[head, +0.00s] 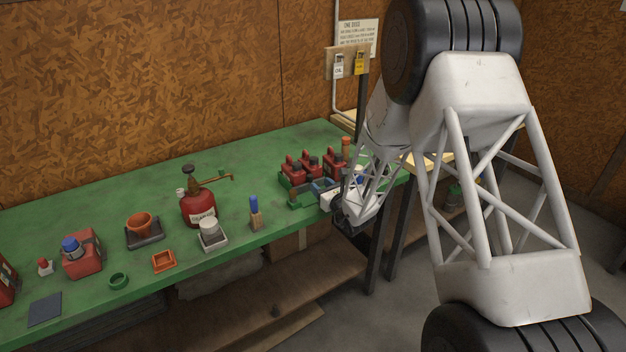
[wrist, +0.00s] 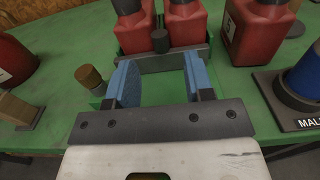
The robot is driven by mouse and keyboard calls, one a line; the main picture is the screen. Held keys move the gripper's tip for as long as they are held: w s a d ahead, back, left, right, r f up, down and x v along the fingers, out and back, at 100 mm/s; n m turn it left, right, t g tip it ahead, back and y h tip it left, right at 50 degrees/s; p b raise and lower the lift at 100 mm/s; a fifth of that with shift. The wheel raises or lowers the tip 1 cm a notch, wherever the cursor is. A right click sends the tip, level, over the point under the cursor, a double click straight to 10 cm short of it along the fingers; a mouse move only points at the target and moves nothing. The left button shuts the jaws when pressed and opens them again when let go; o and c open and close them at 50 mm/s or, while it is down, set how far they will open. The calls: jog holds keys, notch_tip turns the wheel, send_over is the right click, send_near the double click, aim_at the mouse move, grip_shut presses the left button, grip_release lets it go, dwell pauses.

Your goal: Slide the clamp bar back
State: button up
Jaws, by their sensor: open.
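The clamp bar appears as a dark grey bar (wrist: 162,61) in the wrist view, lying across the front of a green rack (wrist: 125,46). A short dark knob (wrist: 160,41) stands at its middle. Red jerrycans (wrist: 185,25) stand in the rack just behind the bar. My gripper (wrist: 160,80) is open, its blue pads apart on the near side of the bar, with green surface showing between them. Nothing is between the pads. Whether a pad touches the bar, I cannot tell. In the head view, my gripper (head: 324,188) is at the rack's front, and the arm partly hides this area.
In the wrist view, a capped bottle or post (wrist: 90,77) stands close left of my gripper. A red can (wrist: 258,30) and a blue-topped item on a dark labelled base (wrist: 300,85) are at right. In the head view, other items, including a red oil can (head: 198,208), stand along the green bench (head: 110,205).

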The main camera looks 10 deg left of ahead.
aim_at(312, 178)
jog(key=shift+x, duration=2.8)
grip_shut()
